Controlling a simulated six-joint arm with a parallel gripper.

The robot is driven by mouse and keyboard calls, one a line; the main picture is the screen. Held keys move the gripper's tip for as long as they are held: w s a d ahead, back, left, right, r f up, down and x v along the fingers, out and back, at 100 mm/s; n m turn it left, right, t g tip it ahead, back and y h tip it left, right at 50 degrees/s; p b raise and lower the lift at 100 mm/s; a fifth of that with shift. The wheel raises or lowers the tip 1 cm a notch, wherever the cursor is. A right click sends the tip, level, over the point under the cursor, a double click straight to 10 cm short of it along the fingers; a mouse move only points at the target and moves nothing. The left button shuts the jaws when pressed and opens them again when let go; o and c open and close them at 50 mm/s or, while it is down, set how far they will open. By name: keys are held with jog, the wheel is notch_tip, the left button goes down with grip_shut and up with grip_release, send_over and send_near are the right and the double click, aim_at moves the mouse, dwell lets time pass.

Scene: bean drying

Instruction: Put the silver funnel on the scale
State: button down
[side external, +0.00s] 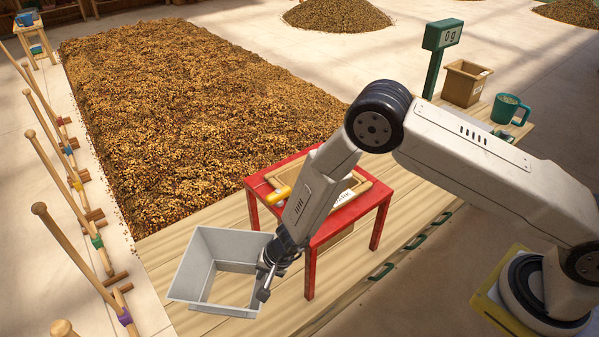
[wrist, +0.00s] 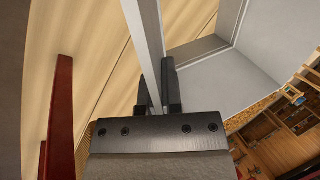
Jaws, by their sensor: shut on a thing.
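The silver funnel (side external: 235,246) is a grey, square, tapered frame open at top and bottom, at the lower middle in the side view. My gripper (side external: 265,272) is shut on its right wall. In the wrist view my gripper (wrist: 158,92) pinches the edge of the funnel wall (wrist: 225,80) between two dark fingers. Wooden boards show through the funnel's opening; I cannot tell whether it touches them. The scale's green display (side external: 443,35) reads 0g on a post at the upper right. Its weighing plate is not clearly visible, and my arm covers part of that area.
A red table (side external: 311,265) with a tray and a yellow-handled tool stands just right of the funnel. A cardboard box (side external: 465,82) and a green mug (side external: 508,108) stand by the scale post. Wooden rakes line the left. A large bean bed (side external: 190,110) lies behind.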

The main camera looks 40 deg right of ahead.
jog(key=shift+f, duration=1.9)
jog(key=c, duration=0.8)
grip_release()
jog(key=shift+v, duration=3.9)
